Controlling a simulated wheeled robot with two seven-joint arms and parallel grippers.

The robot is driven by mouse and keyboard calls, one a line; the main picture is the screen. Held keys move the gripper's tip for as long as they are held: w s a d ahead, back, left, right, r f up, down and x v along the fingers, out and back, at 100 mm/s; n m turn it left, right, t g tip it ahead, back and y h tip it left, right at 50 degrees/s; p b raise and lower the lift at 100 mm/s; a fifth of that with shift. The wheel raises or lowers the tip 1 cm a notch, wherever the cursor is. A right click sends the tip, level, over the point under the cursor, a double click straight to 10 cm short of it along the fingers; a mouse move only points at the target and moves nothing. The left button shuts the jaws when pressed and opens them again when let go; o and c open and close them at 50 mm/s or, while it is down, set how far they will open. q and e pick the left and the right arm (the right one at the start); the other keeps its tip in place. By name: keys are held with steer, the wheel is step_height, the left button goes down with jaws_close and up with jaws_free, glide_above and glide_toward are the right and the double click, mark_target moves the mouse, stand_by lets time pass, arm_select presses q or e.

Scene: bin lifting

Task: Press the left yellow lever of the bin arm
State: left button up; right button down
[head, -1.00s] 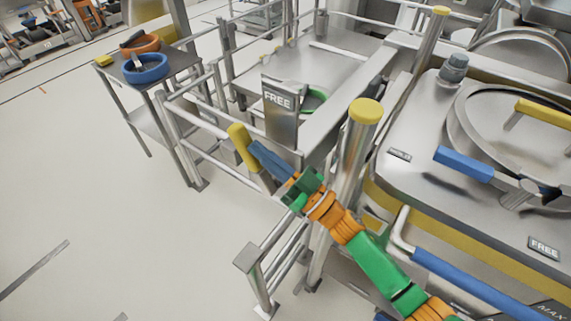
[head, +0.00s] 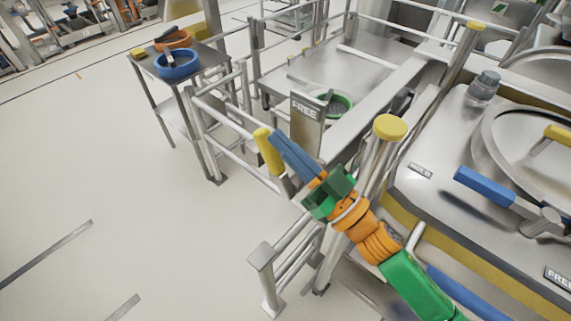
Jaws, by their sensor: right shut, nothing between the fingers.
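A yellow lever (head: 268,152), a stubby cylinder, sticks up at the end of a metal arm beside the grey panel (head: 306,128) marked FREE. My right gripper (head: 276,138) comes in from the lower right. Its blue fingers are together and empty, and their tips show just right of the lever's upper part. I cannot tell whether they touch it. The gripper's green body and orange wrist hide part of the metal arm below the lever. A metal post with a yellow cap (head: 390,127) stands further right. My left gripper is out of view.
A steel kettle with a blue handle (head: 485,186) fills the right side. A small table (head: 205,65) at upper left holds a blue ring-shaped item (head: 177,64) and an orange one (head: 173,39). Metal railings (head: 262,262) stand near the arm.

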steer(key=s+r, duration=0.4)
steer(key=s, duration=0.5)
steer(key=shift+s+d+r+p, duration=0.3)
steer(key=shift+d+r+p, duration=0.05)
steer(key=shift+d, duration=0.05)
